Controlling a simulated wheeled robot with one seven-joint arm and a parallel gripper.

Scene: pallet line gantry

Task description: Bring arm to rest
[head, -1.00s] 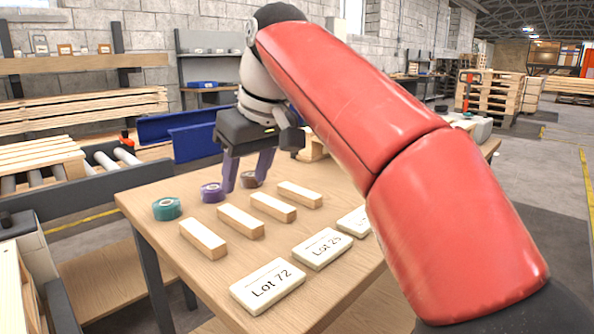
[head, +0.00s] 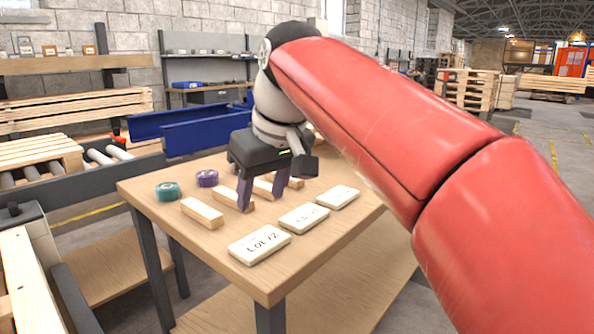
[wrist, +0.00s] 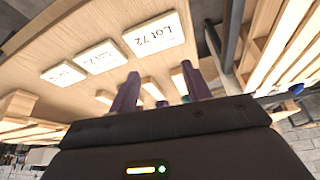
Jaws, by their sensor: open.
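My gripper (head: 263,192) is open and empty, with its purple fingers pointing down above the wooden table (head: 190,257). It hovers over the row of wooden blocks (head: 203,213) and hides parts of them. My red arm reaches in from the right side of the head view. In the wrist view, my gripper (wrist: 158,92) has its two fingers apart, with several blocks showing between and beyond them.
A teal tape roll (head: 167,191) and a purple tape roll (head: 207,178) lie behind the blocks. White plates, one marked Lot 72 (head: 260,244), lie in front. A roller conveyor (head: 97,156) and blue panels (head: 205,133) stand behind the table.

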